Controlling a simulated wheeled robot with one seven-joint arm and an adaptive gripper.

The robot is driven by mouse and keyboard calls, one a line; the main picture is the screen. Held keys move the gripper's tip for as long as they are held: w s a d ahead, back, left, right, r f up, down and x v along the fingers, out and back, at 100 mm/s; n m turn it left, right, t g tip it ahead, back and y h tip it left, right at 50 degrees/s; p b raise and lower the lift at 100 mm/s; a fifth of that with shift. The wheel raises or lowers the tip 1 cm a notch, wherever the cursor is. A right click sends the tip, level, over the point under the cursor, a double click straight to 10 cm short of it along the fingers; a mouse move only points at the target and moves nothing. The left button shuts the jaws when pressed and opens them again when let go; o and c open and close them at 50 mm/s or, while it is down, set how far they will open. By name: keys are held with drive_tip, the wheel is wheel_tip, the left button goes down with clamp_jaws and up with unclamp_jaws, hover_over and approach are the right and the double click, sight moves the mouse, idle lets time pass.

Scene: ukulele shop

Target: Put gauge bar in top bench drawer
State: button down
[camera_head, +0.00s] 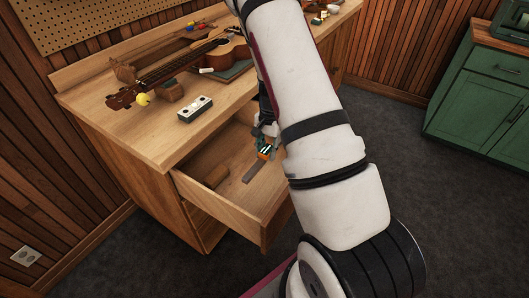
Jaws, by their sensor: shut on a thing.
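The top bench drawer (225,213) is pulled open at the front of the wooden workbench. The gauge bar (253,171), a thin grey strip, shows over the drawer's floor, inside its outline. My gripper (264,153) is shut on the bar's far end, with its teal and orange fingertips at the bar. My arm comes in from the right and hides part of the drawer's right side. I cannot tell whether the bar touches the drawer floor.
A brown block (214,177) lies in the drawer's left part. A green cabinet (483,100) stands at right, with bare floor between.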

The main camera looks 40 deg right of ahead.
sight(266, 181)
drive_tip(key=shift+f+b, duration=0.15)
drive_tip(key=shift+b, duration=0.4)
drive_tip(key=shift+f+b, duration=3.4)
drive_tip(key=shift+f, duration=2.7)
drive_tip(key=c, duration=0.9)
unclamp_jaws()
drive_tip(key=shift+o, duration=0.2)
drive_tip(key=shift+r, duration=0.1)
wheel_tip(266, 181, up, 7)
drive_tip(key=p, duration=0.3)
drive_tip(key=shift+p, duration=0.4)
